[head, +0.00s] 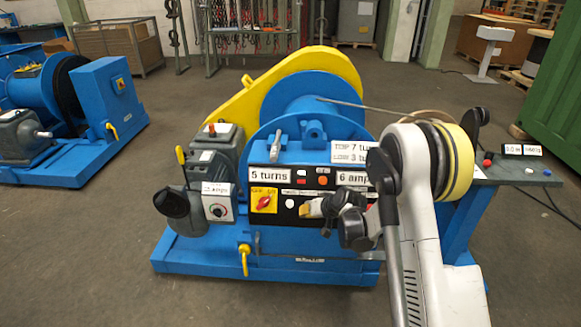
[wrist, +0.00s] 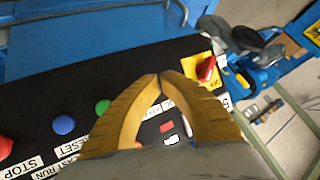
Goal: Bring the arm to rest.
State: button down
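My gripper (head: 312,208) is in front of the black control panel of the blue winch in the head view, and my white arm (head: 420,230) reaches to it from the lower right. In the wrist view the tan fingers (wrist: 159,77) come together at their tips, with nothing seen between them. Behind them lies the panel (wrist: 45,85), with a red button (wrist: 5,146), a blue button (wrist: 63,125) and a green button (wrist: 103,106). The red rotary switch (wrist: 206,68) on a yellow plate is to the right; it also shows in the head view (head: 264,201). Touching or apart from the panel, I cannot tell.
The winch has a yellow guard (head: 235,98) and a blue base (head: 200,268). A grey side table (head: 515,176) with buttons stands to the right. A second blue winch (head: 100,95) is at the left. The floor (head: 75,250) at the front left is clear.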

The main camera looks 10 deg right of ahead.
jog(key=s+r+h, duration=0.1)
jog(key=s+r, duration=0.7)
jog(key=r, duration=0.2)
jog(key=s+r+h, duration=0.1)
jog(key=s+r, duration=0.6)
jog(key=r, duration=0.4)
jog(key=s+d+r+h, duration=0.1)
jog(key=s, duration=1)
jog(key=s+d+r+h, duration=0.1)
jog(key=s+r, duration=0.1)
jog(key=s, duration=1)
jog(key=shift+s+g, duration=0.2)
jog(key=shift+g, duration=0.2)
jog(key=shift+d, duration=0.1)
